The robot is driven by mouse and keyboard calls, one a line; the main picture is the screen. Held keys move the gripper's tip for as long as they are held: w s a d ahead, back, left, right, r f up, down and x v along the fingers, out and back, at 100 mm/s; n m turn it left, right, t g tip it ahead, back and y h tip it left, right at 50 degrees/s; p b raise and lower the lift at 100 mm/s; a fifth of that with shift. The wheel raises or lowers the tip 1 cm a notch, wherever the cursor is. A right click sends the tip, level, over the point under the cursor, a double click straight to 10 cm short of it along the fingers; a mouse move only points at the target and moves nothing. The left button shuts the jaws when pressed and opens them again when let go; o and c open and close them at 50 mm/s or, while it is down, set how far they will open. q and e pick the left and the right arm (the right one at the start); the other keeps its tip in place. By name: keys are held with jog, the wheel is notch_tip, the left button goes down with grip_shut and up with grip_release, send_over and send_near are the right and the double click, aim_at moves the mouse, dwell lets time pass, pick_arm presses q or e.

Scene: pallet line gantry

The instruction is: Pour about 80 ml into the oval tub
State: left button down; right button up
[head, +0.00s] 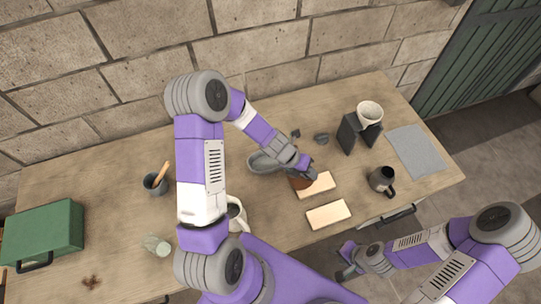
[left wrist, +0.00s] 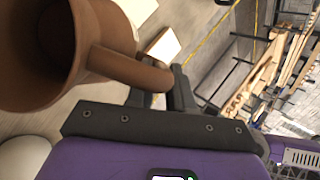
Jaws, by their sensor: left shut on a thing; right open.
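A brown mug (head: 299,183) is held by my left gripper (head: 304,164) above the table, just right of the grey oval tub (head: 262,163). In the left wrist view the brown mug (left wrist: 45,50) fills the upper left, its dark mouth facing the camera. My left gripper (left wrist: 180,90) is shut on its handle (left wrist: 130,68). What is inside the mug cannot be made out. The tub is partly hidden behind my left forearm and gripper. My right gripper (head: 348,262) is open and empty, low in front of the table's front edge.
Two pale blocks (head: 328,215) lie near the mug. A dark jug (head: 382,180), a black stand with a white cone (head: 369,112) and a grey mat (head: 417,152) are to the right. A white mug (head: 236,212), brush cup (head: 154,184), glass (head: 157,245) and green box (head: 42,232) are left.

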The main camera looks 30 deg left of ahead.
pick_arm(q)
jog(key=shift+w+a+r+h, duration=0.2)
jog(key=shift+a+r+h, duration=0.15)
jog(key=shift+a+h, duration=0.4)
jog(key=shift+r+n+h, duration=0.15)
jog(key=shift+n+h, duration=0.15)
jog(key=shift+h, duration=0.25)
jog(key=shift+a+r+g, duration=0.15)
jog(key=shift+a+g, duration=0.05)
jog(key=shift+g, duration=0.1)
jog(key=shift+w+a+h, duration=0.1)
jog(key=shift+a+h, duration=0.15)
jog(key=shift+h, duration=0.25)
jog(key=shift+a, duration=0.1)
jog(key=shift+a+f+h+b, duration=0.2)
jog(key=shift+f+h+b, duration=0.1)
jog(key=shift+h+b, duration=0.15)
jog(key=shift+w+a, duration=0.1)
jog(key=shift+a, duration=0.05)
jog(key=shift+a+f+n+h+b, duration=0.25)
jog(key=shift+n+h+b, duration=0.1)
jog(key=shift+b, duration=0.4)
jog(key=shift+w+a+f+h+b, duration=0.15)
jog(key=shift+a+f+h+b, duration=0.3)
jog(key=shift+b, duration=0.5)
dwell(0.5)
